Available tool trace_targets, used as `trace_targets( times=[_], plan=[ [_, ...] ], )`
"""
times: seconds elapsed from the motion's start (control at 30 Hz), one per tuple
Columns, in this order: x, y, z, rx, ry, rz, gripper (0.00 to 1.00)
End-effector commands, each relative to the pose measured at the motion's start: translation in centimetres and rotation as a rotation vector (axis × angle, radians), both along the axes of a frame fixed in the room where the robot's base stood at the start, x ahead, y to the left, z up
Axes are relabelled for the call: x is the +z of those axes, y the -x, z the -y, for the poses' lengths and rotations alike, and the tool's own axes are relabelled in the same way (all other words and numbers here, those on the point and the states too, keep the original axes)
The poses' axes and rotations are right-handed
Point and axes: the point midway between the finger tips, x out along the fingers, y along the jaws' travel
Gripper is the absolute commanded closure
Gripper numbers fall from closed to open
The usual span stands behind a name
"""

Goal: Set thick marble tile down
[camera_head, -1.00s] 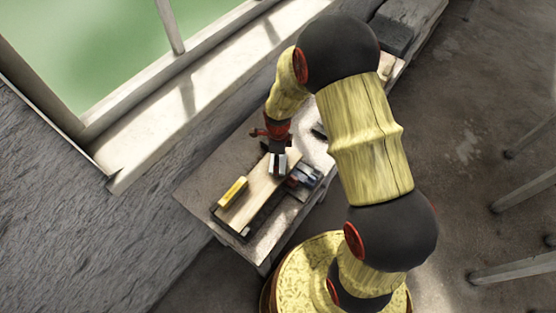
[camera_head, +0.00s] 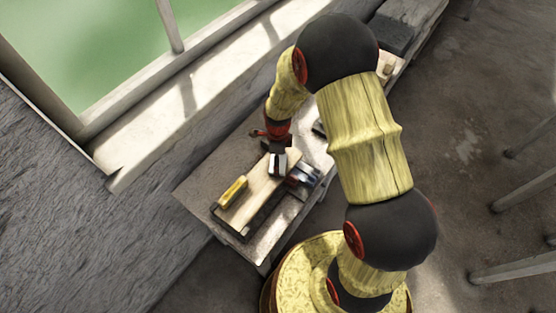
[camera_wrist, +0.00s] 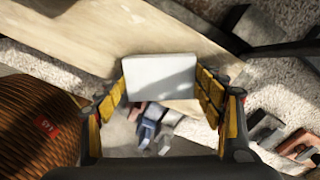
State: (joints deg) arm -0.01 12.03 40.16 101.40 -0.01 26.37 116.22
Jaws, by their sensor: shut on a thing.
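The thick marble tile (camera_wrist: 160,77) is a pale, nearly white slab, seen in the wrist view between the two fingers. My gripper (camera_wrist: 162,88) is shut on it, with yellow-padded fingers at its left and right edges. In the head view the tile (camera_head: 278,165) shows as a small pale block under my gripper (camera_head: 276,149), over the far end of a light wooden board (camera_head: 262,190). The board also shows in the wrist view (camera_wrist: 110,30). I cannot tell whether the tile touches the board.
A yellow block (camera_head: 233,191) lies on the board's left side. Blue, dark and reddish small items (camera_head: 303,176) sit close to the board's right. The worktable (camera_head: 205,180) has bare room left of the board. The window wall (camera_head: 145,215) runs along its left.

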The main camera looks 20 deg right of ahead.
Motion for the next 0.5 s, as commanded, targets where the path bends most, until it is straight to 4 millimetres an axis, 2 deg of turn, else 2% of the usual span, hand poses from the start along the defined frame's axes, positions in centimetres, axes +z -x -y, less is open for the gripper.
trace_targets(
  times=[0.3, 0.33, 0.5],
  plan=[
    [-0.61, -0.04, 0.0, 0.0, 0.0, 0.001, 0.67],
    [-0.57, -0.04, 0.0, 0.0, 0.0, 0.001, 0.31],
    [-0.53, -0.03, 0.0, 0.0, 0.0, 0.001, 0.22]
  ],
)
